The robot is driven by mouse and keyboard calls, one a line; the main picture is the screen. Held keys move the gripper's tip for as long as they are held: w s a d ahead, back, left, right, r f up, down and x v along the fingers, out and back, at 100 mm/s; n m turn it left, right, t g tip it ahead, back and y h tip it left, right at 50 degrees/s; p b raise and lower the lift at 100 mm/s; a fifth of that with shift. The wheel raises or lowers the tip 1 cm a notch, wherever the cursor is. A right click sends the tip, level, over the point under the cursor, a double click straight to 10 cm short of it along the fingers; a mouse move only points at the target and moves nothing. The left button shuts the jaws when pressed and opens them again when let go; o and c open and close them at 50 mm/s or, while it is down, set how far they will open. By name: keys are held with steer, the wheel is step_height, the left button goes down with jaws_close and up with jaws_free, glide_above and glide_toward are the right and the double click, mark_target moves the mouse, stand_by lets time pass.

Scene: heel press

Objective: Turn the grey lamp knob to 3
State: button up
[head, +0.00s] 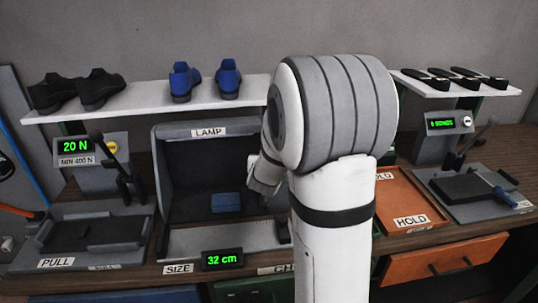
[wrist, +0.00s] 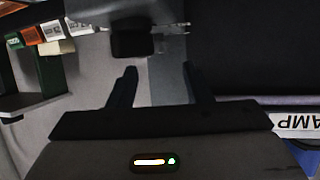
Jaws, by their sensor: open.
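The lamp booth (head: 163,190) is a dark grey open box under a LAMP label (head: 209,132) in the head view. The label shows upside down at the right of the wrist view (wrist: 305,123). My gripper (wrist: 157,80) is open and its two dark fingers are apart with nothing between the tips. A small dark block (wrist: 133,42) lies beyond the fingertips, slightly left of their middle; I cannot tell if it is the knob. In the head view my gripper (head: 265,175) is at the booth's right side, partly behind my arm. No grey knob or number 3 can be made out.
A blue block (head: 225,202) rests in the booth. A 32 cm display (head: 222,259) is in front. Shoes stand on the shelf (head: 150,108) above. A PULL station (head: 85,235) is left; an orange HOLD tray (head: 405,195) is right. My arm hides the middle.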

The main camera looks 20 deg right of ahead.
steer(key=x, duration=0.6)
steer(key=shift+p, duration=0.3)
steer(key=shift+c, duration=0.5)
steer(key=shift+a, duration=0.15)
steer(key=c, duration=0.9)
